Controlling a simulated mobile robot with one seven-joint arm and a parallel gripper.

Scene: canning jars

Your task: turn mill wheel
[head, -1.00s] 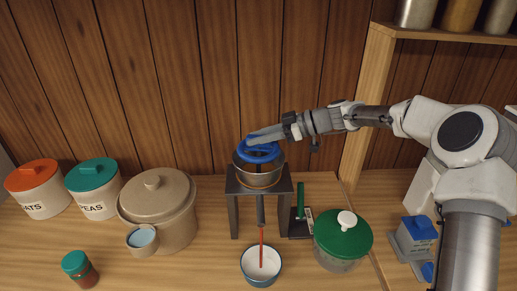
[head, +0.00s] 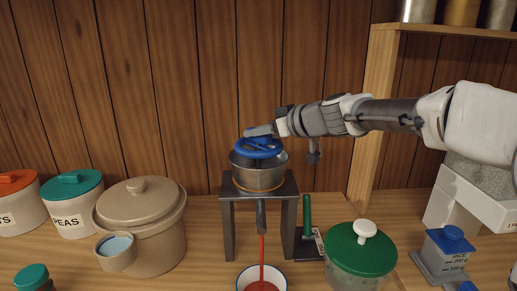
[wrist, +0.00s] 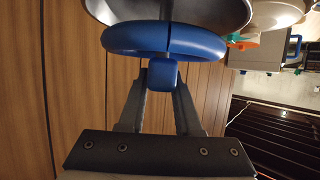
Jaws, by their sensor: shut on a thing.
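The mill is a metal pot (head: 258,178) on a dark stand (head: 228,225), with a blue wheel (head: 258,152) on top. In the wrist view the wheel (wrist: 190,42) has a blue knob (wrist: 163,76). My gripper (wrist: 160,80) is shut on this knob, one finger on each side. In the head view my gripper (head: 262,132) reaches in from the right, over the wheel. A thin red stream (head: 262,250) falls from the spout (head: 261,214) into a white bowl (head: 246,270), which holds red stuff. The bowl's lower part is cut off.
A tan lidded crock (head: 150,235) with a small cup (head: 116,255) stands left of the mill, beside a teal-lidded PEAS canister (head: 75,220). Right of the stand are a green-handled tool (head: 307,215) and a green-lidded jar (head: 360,250).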

